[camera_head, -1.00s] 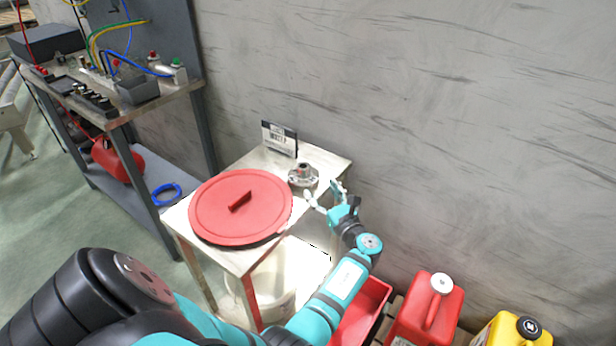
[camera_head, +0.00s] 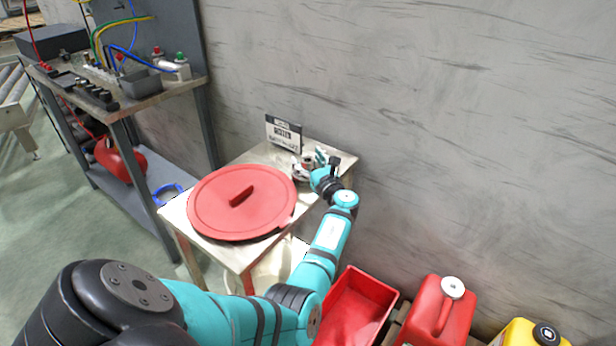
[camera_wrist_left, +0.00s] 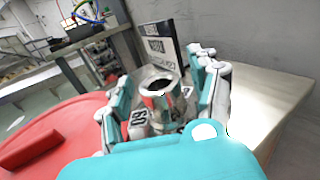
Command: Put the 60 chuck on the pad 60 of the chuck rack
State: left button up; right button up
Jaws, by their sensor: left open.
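A silver metal chuck (camera_head: 303,170) with a round open top stands on the small steel table (camera_head: 341,160). It also shows in the left wrist view (camera_wrist_left: 158,86), next to a light block marked 60 (camera_wrist_left: 138,120). My left gripper (camera_head: 309,163) is open, its fingers on either side of the chuck; it also shows in the left wrist view (camera_wrist_left: 163,95). I cannot tell whether they touch it. The gripper partly hides the chuck. No rack with pads can be made out. My right gripper is not in view.
A large red round lid (camera_head: 243,204) lies on the table left of the gripper. A dark-and-white sign (camera_head: 284,134) stands behind the chuck. A red bin (camera_head: 358,307), a red canister (camera_head: 437,312) and a yellow one (camera_head: 527,334) stand right of the table, by the wall.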

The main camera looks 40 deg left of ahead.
pick_arm(q)
jog(key=shift+r, duration=0.1)
grip_shut()
jog(key=shift+r, duration=0.1)
dwell(0.5)
jog(key=shift+r, duration=0.1)
